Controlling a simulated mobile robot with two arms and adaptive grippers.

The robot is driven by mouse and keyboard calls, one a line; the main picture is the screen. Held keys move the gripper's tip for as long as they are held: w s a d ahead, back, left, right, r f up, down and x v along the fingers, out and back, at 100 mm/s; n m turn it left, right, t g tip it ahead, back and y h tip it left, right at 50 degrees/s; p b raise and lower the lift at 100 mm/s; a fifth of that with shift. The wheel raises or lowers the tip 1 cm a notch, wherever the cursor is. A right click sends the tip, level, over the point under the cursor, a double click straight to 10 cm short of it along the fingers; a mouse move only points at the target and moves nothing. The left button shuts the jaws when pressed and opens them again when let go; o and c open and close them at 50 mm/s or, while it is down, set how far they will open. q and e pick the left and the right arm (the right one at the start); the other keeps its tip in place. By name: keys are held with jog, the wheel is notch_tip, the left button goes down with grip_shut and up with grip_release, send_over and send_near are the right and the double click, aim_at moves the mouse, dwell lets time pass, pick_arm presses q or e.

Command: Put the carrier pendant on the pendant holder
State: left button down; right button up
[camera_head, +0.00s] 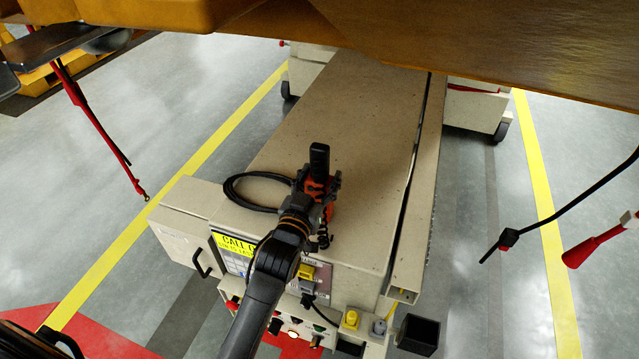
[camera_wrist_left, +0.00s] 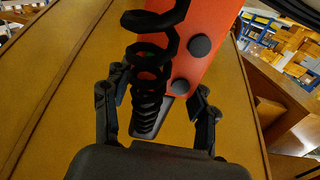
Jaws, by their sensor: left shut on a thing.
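The carrier pendant (camera_head: 319,158) is orange with a black end and is held above the beige carrier's top (camera_head: 350,120). My left gripper (camera_head: 318,183) is shut on it. In the left wrist view the pendant (camera_wrist_left: 205,50) shows its orange face with dark round buttons and a black coiled cable in front. The left gripper's fingers (camera_wrist_left: 157,105) stand on either side of it. A black open box (camera_head: 418,333) at the carrier's front right corner may be the pendant holder. My right gripper is not in view.
A black cable loop (camera_head: 250,190) lies on the carrier's top. The front panel has a yellow label (camera_head: 235,244), a handle (camera_head: 200,264) and several buttons. A large orange-brown body (camera_head: 430,35) overhangs the top. Red and black rods (camera_head: 595,245) hang at right.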

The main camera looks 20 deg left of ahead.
aim_at(317, 169)
pick_arm(q)
jog(key=shift+r, duration=0.5)
jog(key=r, duration=0.1)
jog(key=r+p, duration=0.1)
jog(key=shift+s+r, duration=0.35)
jog(key=s, duration=1.6)
jog(key=shift+s+a+r+p, duration=0.1)
jog(key=shift+s+r+p, duration=0.1)
jog(key=shift+r+p, duration=0.8)
jog(key=shift+s+a+r+p, duration=0.2)
jog(key=shift+r+p, duration=0.45)
jog(key=shift+p, duration=0.55)
jog(key=shift+s+a+r+p, duration=0.1)
jog(key=shift+s+r+p, duration=0.1)
jog(key=shift+r+p, duration=0.8)
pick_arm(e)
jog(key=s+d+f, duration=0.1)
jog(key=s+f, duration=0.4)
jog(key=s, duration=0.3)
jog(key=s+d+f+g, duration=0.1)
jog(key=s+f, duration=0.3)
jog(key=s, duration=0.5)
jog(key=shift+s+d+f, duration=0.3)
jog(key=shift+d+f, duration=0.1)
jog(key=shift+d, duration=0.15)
pick_arm(q)
jog(key=shift+f, duration=0.15)
